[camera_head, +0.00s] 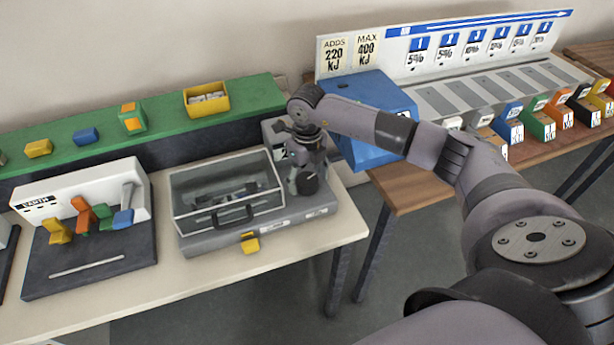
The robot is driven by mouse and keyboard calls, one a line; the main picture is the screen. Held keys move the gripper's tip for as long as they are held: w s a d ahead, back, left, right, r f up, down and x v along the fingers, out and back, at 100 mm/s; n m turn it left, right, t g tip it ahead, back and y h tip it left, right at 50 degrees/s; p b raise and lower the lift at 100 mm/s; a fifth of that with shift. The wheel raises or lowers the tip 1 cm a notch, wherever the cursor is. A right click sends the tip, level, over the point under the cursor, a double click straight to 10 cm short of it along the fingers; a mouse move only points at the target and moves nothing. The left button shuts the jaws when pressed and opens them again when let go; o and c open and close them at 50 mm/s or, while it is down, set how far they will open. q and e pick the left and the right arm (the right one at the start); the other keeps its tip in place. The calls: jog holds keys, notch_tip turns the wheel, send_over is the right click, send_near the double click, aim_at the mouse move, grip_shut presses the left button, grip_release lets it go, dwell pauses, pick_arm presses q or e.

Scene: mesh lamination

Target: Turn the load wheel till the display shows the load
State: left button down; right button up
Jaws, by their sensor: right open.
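A grey machine (215,240) with a clear-walled chamber (228,192) stands on the white table. A dark round knob (308,184), which looks like the load wheel, sits at its right end. My right gripper (305,170) points down just above and around this knob, and it is open. I cannot tell whether its fingers touch the knob. A grey upright housing (270,130) shows behind the gripper, largely covered by it. My left gripper is not in view.
A blue box (375,115) stands close behind my right arm on the wooden table. A white stand with colored pieces (75,190) is to the left. A green shelf (165,115) runs behind.

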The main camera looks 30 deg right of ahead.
aim_at(307, 179)
notch_tip(307, 179, up, 12)
dwell(0.6)
dwell(0.4)
